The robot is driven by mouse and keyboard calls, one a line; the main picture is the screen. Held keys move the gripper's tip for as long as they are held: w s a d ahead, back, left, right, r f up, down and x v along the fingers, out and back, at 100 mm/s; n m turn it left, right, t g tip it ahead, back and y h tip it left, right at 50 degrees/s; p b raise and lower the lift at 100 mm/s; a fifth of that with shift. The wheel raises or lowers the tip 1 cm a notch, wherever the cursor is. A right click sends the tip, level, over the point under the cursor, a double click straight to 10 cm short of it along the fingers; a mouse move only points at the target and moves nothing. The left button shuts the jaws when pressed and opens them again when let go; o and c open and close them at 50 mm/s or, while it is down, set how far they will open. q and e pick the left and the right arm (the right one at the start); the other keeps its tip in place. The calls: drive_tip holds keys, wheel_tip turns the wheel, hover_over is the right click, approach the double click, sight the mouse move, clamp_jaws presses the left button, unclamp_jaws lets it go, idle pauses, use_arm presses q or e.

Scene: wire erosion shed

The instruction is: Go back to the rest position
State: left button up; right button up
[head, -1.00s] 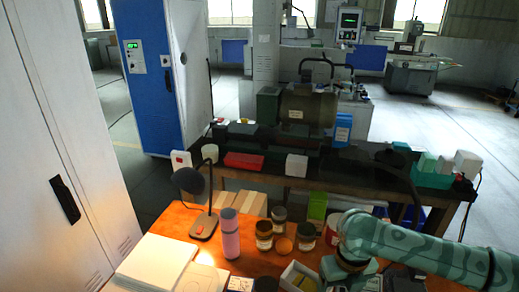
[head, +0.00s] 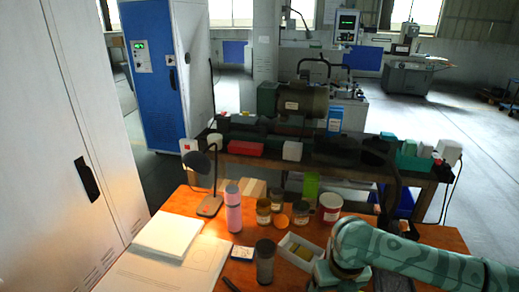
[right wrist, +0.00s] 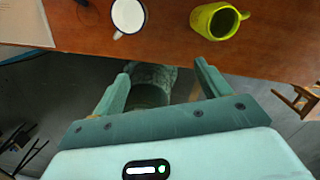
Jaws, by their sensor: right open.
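My right arm (head: 400,252) comes in from the right in the head view and lies over the right part of the orange-brown table (head: 190,205). Its gripper is not clearly seen there. In the right wrist view my right gripper (right wrist: 163,80) is open, its two green fingers wide apart with nothing between them. The fingers are just off the table edge, over a dark grey floor. A white mug (right wrist: 129,14) and a yellow-green mug (right wrist: 217,20) stand on the table ahead of them, apart from the fingers. My left gripper is not in view.
On the table are a desk lamp (head: 205,185), a pink bottle (head: 233,212), several jars, a dark cup (head: 265,262) and a white box (head: 302,250). A white cabinet (head: 60,150) stands at left. A wooden stool (right wrist: 300,100) shows in the right wrist view.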

drive_tip(key=s+a+f+m+t+y, duration=0.1)
drive_tip(key=s+a+m+t+y, duration=0.25)
drive_tip(key=a+m, duration=0.5)
drive_tip(key=s+d+r+m+t+h, duration=0.1)
drive_tip(key=s+d+m+h, duration=0.4)
drive_tip(key=d+m, duration=0.6)
drive_tip(key=s+d+m+t+h, duration=0.1)
drive_tip(key=s+d+m+h, duration=0.3)
drive_tip(key=s+d+m, duration=0.55)
drive_tip(key=s+a+f+m+g+y+b, duration=0.1)
drive_tip(key=f+b, duration=0.1)
drive_tip(key=f, duration=0.9)
drive_tip(key=s+a+f+g+y+b, duration=0.1)
drive_tip(key=s+a+f+b, duration=0.1)
drive_tip(key=f, duration=1)
drive_tip(key=s+a+f+m+g+y+b, duration=0.1)
drive_tip(key=f+y+b, duration=0.1)
drive_tip(key=f, duration=0.9)
use_arm(q)
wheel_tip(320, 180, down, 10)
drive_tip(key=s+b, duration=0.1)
drive_tip(key=b, duration=0.3)
use_arm(e)
drive_tip(key=s+f+m+g+y, duration=0.1)
drive_tip(key=s+f+m+g, duration=0.1)
drive_tip(key=s+f, duration=1.6)
drive_tip(key=shift+s+d+g, duration=0.2)
drive_tip(key=shift+s+g, duration=0.25)
drive_tip(key=shift+s, duration=0.35)
